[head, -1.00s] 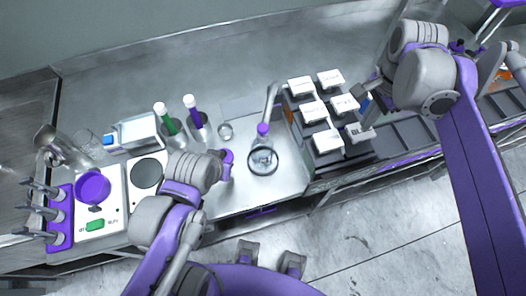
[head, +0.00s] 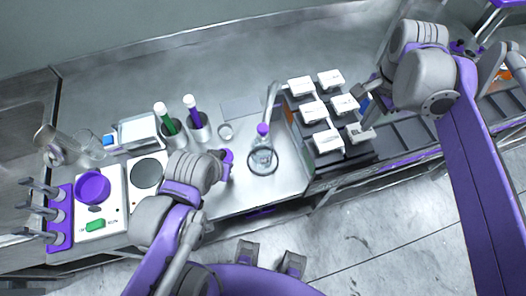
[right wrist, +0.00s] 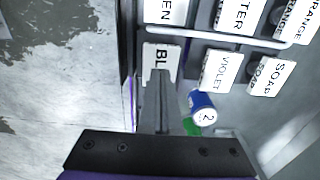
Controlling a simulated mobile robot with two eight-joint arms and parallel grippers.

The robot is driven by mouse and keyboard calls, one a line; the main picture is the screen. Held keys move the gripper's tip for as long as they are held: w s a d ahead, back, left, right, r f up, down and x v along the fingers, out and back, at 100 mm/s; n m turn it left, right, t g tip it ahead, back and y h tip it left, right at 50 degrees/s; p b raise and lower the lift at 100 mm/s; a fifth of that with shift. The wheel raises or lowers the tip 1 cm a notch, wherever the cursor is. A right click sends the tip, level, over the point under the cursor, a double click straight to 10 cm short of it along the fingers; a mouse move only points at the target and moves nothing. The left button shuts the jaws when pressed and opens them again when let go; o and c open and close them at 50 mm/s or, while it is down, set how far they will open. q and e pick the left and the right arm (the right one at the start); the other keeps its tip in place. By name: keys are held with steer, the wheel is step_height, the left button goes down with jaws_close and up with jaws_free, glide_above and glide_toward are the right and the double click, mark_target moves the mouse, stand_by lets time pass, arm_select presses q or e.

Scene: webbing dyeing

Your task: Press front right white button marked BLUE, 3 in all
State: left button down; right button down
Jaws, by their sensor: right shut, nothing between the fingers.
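The white button marked "BL" (right wrist: 160,58), its remaining letters hidden, is the front right one in the button block. In the head view it sits at the block's front right corner (head: 360,132), partly covered by my arm. My right gripper (right wrist: 160,84) is shut and empty, its fingertips over the lower part of that label. I cannot tell whether they touch it. White buttons marked VIOLET (right wrist: 222,71) and SOAP (right wrist: 272,77) lie to its right in the wrist view. My left gripper (head: 228,160) is near the flask; its jaws do not show clearly.
A blue cylinder with a white "2" label (right wrist: 202,105) is close beside my right fingers. A flask with a purple cap (head: 263,157) stands left of the block. A purple bowl (head: 92,187) sits on a white heater at the far left. Open floor lies in front.

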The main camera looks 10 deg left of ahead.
mark_target(361, 131)
arm_select(q)
steer(key=shift+f, duration=0.15)
arm_select(e)
steer(key=shift+f, duration=0.2)
